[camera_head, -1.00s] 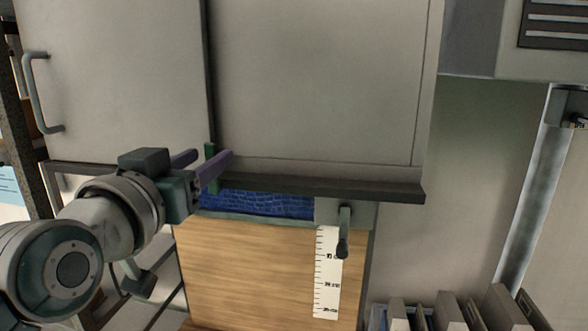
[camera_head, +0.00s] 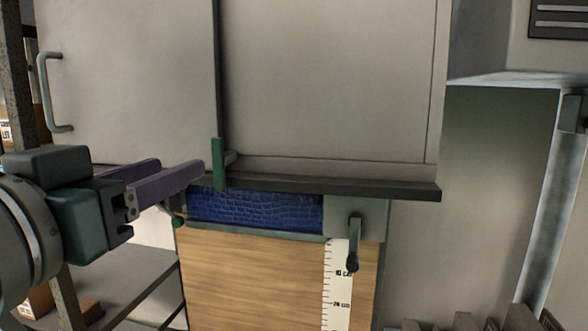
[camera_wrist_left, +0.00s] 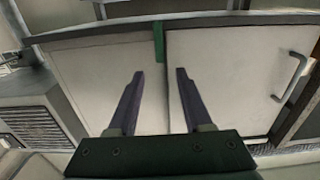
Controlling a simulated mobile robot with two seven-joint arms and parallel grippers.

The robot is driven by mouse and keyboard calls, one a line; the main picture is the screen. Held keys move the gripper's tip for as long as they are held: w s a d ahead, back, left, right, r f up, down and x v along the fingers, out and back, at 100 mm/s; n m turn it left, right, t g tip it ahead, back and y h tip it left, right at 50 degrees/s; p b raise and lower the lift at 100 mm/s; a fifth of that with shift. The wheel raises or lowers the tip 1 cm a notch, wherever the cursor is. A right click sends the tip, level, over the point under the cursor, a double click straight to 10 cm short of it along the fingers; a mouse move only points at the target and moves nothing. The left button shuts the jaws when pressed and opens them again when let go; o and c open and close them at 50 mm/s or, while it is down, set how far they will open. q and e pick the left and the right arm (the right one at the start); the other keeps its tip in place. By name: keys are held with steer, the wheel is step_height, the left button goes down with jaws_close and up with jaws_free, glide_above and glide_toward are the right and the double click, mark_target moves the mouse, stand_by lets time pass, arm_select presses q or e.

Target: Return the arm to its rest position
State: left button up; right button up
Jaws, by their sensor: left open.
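My left gripper (camera_head: 180,175) comes in from the left in the head view, its purple fingers pointing right in front of the grey cabinet. In the left wrist view its two fingers (camera_wrist_left: 160,72) are spread apart with nothing between them. A small green upright piece (camera_head: 218,164) sits at the lower end of the gap between the cabinet doors, close to the fingertips in the head view. It also shows in the left wrist view (camera_wrist_left: 159,42), beyond the fingertips. I cannot tell whether a finger touches it. My right gripper is not in view.
The cabinet has a left door (camera_head: 130,85) with a bar handle (camera_head: 45,92) and a wide right door (camera_head: 325,80). Below are a blue textured strip (camera_head: 255,211), a wooden panel (camera_head: 250,275), a dark lever (camera_head: 354,245) and a ruler strip (camera_head: 338,285). A metal post (camera_head: 555,200) stands right.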

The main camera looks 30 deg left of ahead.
arm_select(q)
steer(key=s+d+f+m+g+h, duration=0.1)
steer(key=s+d+f+g+h, duration=0.15)
steer(key=f, duration=0.35)
steer(key=s+d+f+m+g+h, duration=0.1)
steer(key=d+f+m+g+h, duration=0.15)
steer(key=f, duration=0.35)
steer(key=s+d+f+m+g, duration=0.1)
steer(key=s+d+f+g, duration=0.1)
steer(key=s+f+g, duration=0.6)
steer(key=s+f, duration=0.1)
steer(key=s, duration=0.3)
steer(key=shift+d+f+g, duration=0.3)
steer(key=shift+d, duration=0.1)
